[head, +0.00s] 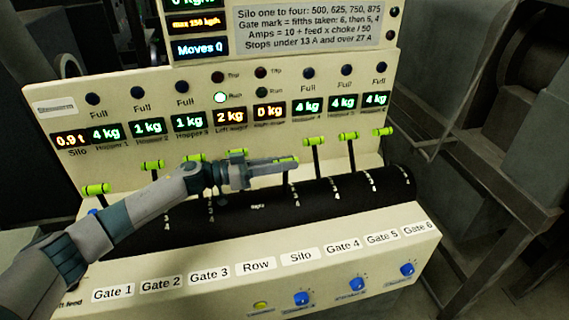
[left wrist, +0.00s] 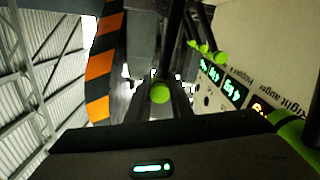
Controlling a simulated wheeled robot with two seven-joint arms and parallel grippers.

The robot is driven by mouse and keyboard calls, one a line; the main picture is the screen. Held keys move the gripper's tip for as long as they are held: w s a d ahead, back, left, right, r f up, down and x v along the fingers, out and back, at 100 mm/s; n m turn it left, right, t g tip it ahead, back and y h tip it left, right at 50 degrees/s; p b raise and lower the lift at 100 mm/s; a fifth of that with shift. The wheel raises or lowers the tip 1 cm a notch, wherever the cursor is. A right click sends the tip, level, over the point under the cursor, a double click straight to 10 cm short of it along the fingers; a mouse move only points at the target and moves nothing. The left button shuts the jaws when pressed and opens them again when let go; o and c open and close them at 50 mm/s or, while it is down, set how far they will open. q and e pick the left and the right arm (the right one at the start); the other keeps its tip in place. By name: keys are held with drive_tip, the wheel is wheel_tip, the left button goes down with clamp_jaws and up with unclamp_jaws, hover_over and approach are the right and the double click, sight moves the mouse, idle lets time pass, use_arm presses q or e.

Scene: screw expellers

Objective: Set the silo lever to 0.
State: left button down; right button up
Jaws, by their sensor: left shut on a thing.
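The silo lever (head: 287,159) is the green-handled lever in line with the "Silo" label on the long cream console. My left gripper (head: 284,163) reaches across from the left with its fingers shut at that green handle. In the left wrist view, a green handle end (left wrist: 160,93) shows between the dark fingers. The gripper hides most of the lever's stem, and I cannot read its mark. The "Silo" label (head: 299,256) is on the front panel below. My right gripper is not in view.
The row lever (head: 238,153) stands close behind my left gripper. The gate 4 lever (head: 315,141) is just right of the silo lever. Other green levers line the black slotted drum (head: 330,200). Displays above read "Moves 0" and 0.9 t for the silo. Blue knobs (head: 302,298) sit low in front.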

use_arm(q)
drive_tip(key=c, duration=1.6)
unclamp_jaws()
drive_tip(key=b+v, duration=0.4)
drive_tip(key=v, duration=0.8)
drive_tip(key=shift+c, duration=0.6)
